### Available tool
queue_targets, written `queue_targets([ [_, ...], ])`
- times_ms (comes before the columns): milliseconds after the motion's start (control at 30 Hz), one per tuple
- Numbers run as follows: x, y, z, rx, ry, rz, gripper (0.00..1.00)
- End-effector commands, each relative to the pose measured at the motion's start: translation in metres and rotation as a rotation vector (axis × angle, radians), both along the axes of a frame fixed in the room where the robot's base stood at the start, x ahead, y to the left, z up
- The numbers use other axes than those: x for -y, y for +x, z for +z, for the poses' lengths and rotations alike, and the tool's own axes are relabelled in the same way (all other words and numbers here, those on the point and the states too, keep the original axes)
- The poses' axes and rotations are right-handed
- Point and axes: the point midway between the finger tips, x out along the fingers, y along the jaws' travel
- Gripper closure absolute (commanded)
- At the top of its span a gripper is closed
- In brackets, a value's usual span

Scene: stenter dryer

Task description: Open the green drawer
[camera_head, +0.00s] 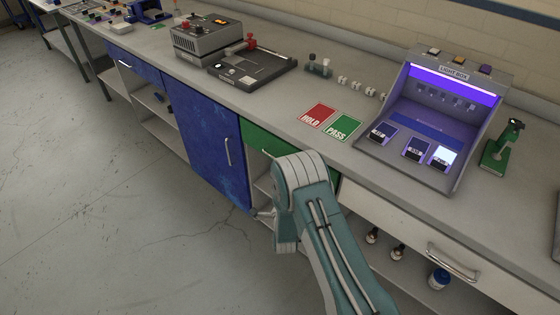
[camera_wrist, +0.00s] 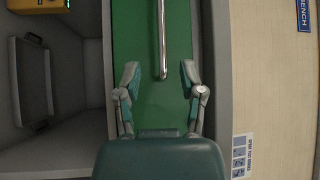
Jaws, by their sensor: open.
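The green drawer (camera_head: 262,142) is set under the worktop, right of a blue cupboard door. My arm covers most of its front in the head view. In the wrist view the green front (camera_wrist: 135,35) fills a vertical strip, with a metal bar handle (camera_wrist: 162,40) running down its middle from the top edge. My gripper (camera_wrist: 161,75) is open, one finger on each side of the handle's lower end in the picture. Neither finger appears to touch the handle. I cannot tell how far the fingertips are from the drawer front. The drawer looks closed.
The blue door (camera_head: 205,120) has a vertical handle. A white drawer (camera_head: 400,240) with a metal handle lies to the right, above an open shelf with bottles. A light box (camera_head: 430,115) and red and green cards (camera_head: 315,117) are on the worktop. The floor at left is clear.

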Motion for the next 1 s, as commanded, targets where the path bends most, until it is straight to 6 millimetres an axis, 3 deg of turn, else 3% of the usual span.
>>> queue_targets([
  [500, -0.01, 0.085, 0.013, 0.001, -0.001, -0.001, 0.49],
  [700, -0.012, 0.101, 0.014, -0.002, -0.003, -0.001, 0.49],
  [1000, -0.013, 0.103, 0.014, -0.003, -0.003, -0.001, 0.49],
])
